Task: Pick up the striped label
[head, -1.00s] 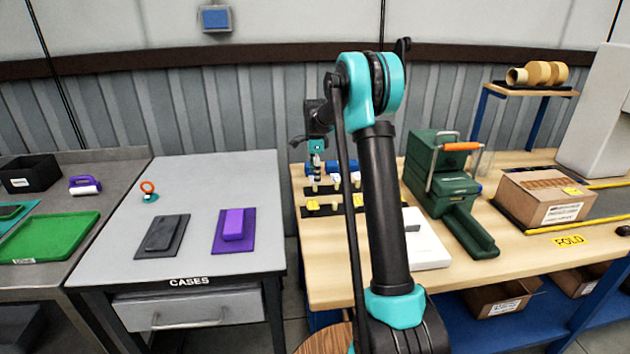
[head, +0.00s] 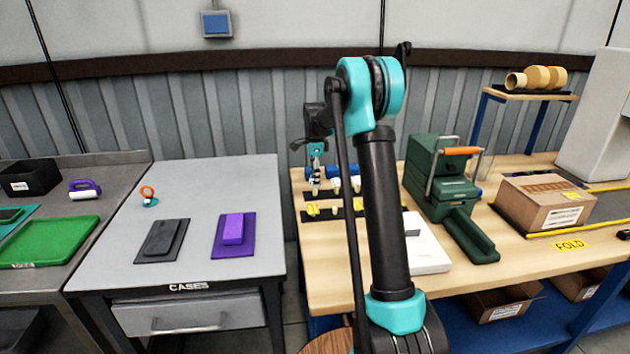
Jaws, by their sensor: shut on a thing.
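My gripper (head: 316,178) points down over the left end of the dark label racks on the wooden bench. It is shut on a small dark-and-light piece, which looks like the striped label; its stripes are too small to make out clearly. The piece is at the back rack (head: 325,193), and I cannot tell whether it is clear of it. White and yellow pieces stand in the racks beside and in front of my gripper. My own arm hides the right part of the racks.
A green machine (head: 440,180) with an orange handle stands right of my arm. A white box (head: 427,250) lies in front of it. A carton (head: 545,203) sits further right. The grey cases table (head: 210,185) is at left, holding dark and purple cases.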

